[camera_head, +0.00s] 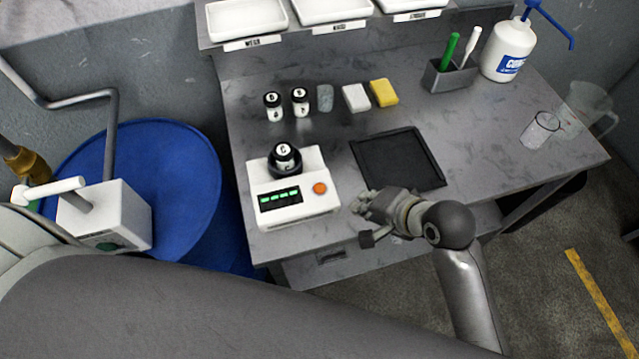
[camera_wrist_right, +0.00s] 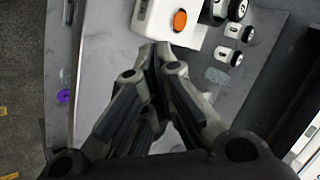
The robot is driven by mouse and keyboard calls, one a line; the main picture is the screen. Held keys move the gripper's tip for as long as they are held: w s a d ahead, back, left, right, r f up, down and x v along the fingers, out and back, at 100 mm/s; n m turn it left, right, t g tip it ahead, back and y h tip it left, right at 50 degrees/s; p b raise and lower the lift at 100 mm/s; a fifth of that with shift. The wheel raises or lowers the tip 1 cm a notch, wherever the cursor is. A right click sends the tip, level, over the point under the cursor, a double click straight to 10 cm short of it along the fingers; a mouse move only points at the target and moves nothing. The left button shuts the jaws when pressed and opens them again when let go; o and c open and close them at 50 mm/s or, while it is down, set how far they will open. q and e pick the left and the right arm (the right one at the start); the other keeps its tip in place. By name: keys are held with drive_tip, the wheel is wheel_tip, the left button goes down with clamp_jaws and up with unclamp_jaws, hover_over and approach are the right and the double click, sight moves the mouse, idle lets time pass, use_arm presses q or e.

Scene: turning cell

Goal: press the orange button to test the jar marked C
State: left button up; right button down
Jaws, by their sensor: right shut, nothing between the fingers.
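The white tester (camera_head: 294,206) stands at the table's front left, with an orange button (camera_head: 320,188) and a green lit display (camera_head: 280,197). The jar marked C (camera_head: 285,158), black-lidded, sits upright in the dark holder on top of the tester. My right gripper (camera_head: 358,203) is shut and empty, just right of the tester and apart from the button. In the right wrist view the shut fingertips (camera_wrist_right: 155,48) point toward the tester (camera_wrist_right: 155,18), with the orange button (camera_wrist_right: 180,20) just beyond them. My left gripper is not in view.
Two more jars (camera_head: 273,106) (camera_head: 300,102), a grey block (camera_head: 325,98), a white block (camera_head: 356,97) and a yellow sponge (camera_head: 383,92) stand behind. A black tray (camera_head: 400,160) lies right of the tester. A glass beaker (camera_head: 540,130) stands far right. A blue drum (camera_head: 160,185) is left.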

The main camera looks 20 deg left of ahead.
drive_tip(key=w+a+r+m+g+y, duration=0.1)
drive_tip(key=w+a+r+m, duration=0.1)
drive_tip(key=a, duration=0.3)
drive_tip(key=w+a+r+m+g+y, duration=0.1)
drive_tip(key=w+a+r+m, duration=0.1)
drive_tip(key=a+m, duration=0.3)
drive_tip(key=shift+w+a+r+m, duration=0.25)
drive_tip(key=shift+a+r+m, duration=0.05)
drive_tip(key=shift+a, duration=0.45)
drive_tip(key=shift+f, duration=0.1)
drive_tip(key=b, duration=1)
hover_over(317, 191)
wheel_tip(317, 191, down, 6)
drive_tip(key=shift+f, duration=0.2)
drive_tip(key=shift+f+p, duration=0.35)
drive_tip(key=shift+f, duration=0.7)
